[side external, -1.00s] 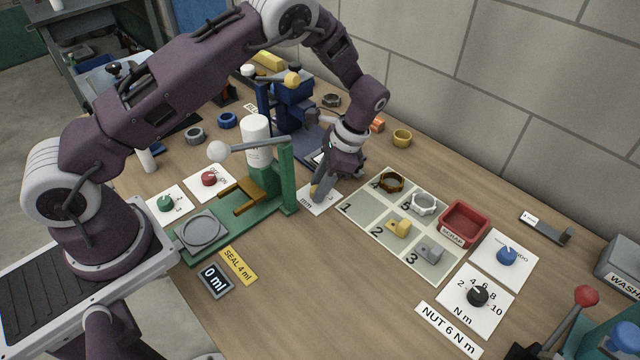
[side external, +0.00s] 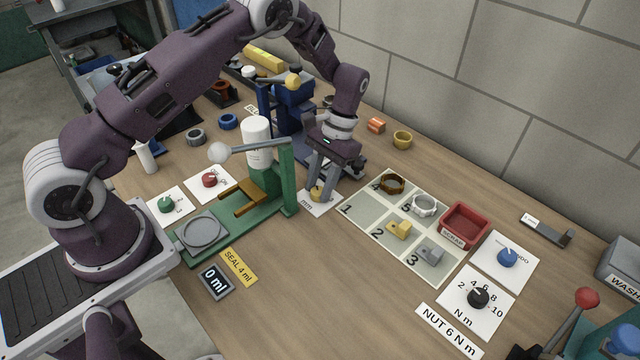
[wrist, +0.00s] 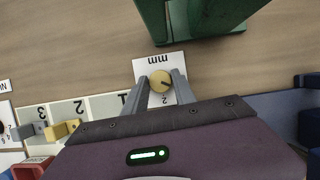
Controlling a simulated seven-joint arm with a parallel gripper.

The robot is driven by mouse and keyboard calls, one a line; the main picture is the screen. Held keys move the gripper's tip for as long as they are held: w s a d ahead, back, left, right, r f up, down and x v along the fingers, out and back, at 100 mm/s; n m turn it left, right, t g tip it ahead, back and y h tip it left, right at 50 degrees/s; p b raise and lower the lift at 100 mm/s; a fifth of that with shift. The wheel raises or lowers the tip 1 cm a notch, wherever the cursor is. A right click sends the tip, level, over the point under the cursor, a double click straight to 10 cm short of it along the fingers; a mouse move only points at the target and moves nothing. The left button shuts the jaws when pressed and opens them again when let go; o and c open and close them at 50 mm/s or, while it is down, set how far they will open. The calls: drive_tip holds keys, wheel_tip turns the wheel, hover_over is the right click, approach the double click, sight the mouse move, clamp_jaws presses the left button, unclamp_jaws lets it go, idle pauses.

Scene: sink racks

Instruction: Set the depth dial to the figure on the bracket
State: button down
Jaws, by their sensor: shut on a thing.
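The depth dial (wrist: 160,80) is a round yellow-tan knob on a white card (wrist: 147,66) marked "mm", beside the green press. A dark pointer line on it runs toward the lower right in the wrist view. A "2" shows on the card below the knob; other figures are hidden by the fingers. My gripper (wrist: 161,77) points down with its two grey fingers shut on the dial, one on each side. In the side view my gripper (side external: 318,190) stands over the card, partly covering the knob. No figure on a bracket can be read.
The green press (side external: 286,180) stands close to the left of my gripper, and a blue press (side external: 292,100) is behind. A numbered tray (side external: 365,208) with several parts lies to the right. A grey angled piece (side external: 546,230) with a small white label lies far right.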

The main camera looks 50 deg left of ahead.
idle(0.4)
drive_tip(key=c, duration=1)
unclamp_jaws()
wheel_tip(320, 180, up, 15)
drive_tip(key=w+t, duration=0.2)
drive_tip(key=s+r+t, duration=0.2)
drive_tip(key=s+r, duration=0.5)
drive_tip(key=r, duration=0.4)
drive_tip(key=s+r+t, duration=0.1)
drive_tip(key=s+t, duration=0.1)
drive_tip(key=s, duration=0.4)
drive_tip(key=s+r+t, duration=0.1)
drive_tip(key=s+t, duration=0.1)
drive_tip(key=s, duration=0.5)
drive_tip(key=s+d+r+t, duration=0.1)
drive_tip(key=s+r+t, duration=0.1)
drive_tip(key=s, duration=0.5)
drive_tip(key=shift+m, duration=0.3)
